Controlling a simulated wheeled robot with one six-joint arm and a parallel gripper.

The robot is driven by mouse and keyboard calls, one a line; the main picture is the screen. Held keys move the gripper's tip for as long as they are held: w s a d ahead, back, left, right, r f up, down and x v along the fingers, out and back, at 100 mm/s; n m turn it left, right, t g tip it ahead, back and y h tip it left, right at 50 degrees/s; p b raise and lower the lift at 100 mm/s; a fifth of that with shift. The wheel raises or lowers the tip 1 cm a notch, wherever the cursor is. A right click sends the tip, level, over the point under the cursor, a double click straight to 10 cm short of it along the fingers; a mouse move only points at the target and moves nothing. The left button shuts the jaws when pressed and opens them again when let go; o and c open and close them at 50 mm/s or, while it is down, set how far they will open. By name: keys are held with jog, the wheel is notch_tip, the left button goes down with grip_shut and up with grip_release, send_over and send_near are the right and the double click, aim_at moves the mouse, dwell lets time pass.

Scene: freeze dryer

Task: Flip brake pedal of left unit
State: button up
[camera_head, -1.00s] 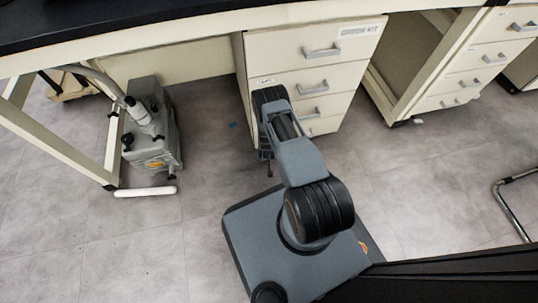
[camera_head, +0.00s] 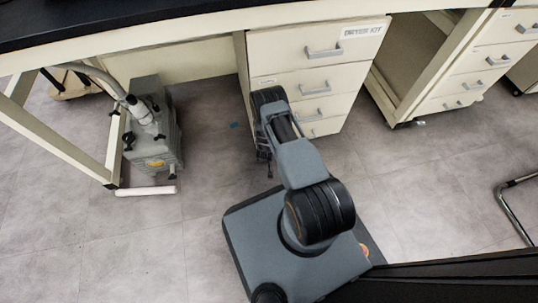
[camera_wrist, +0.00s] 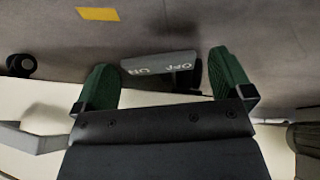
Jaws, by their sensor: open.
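The left unit (camera_head: 300,75) is a cream drawer cabinet labelled "DRYER KIT", under the bench in the head view. In the wrist view, a grey brake pedal (camera_wrist: 158,66) with "OFF" and "ON" lettering, seen upside down, sits low by the floor. My gripper (camera_wrist: 162,60) is open, with its green fingers either side of the pedal and a gap at each side. The right finger is closer to it. I cannot tell whether either touches it. In the head view my gripper is mostly hidden by my arm beside the cabinet's left edge.
A grey pump-like machine (camera_head: 152,135) with a hose stands left, by a white bar (camera_head: 146,191) on the floor. Another drawer unit (camera_head: 465,75) stands right. A chair leg (camera_head: 508,210) is at the far right. A dark caster (camera_wrist: 20,65) shows left in the wrist view.

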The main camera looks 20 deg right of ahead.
jog(key=p+v, duration=0.6)
jog(key=v, duration=0.7)
jog(key=shift+a+r+p, duration=0.15)
jog(key=shift+r+p, duration=0.2)
jog(key=shift+p, duration=0.05)
jog(key=shift+s, duration=0.15)
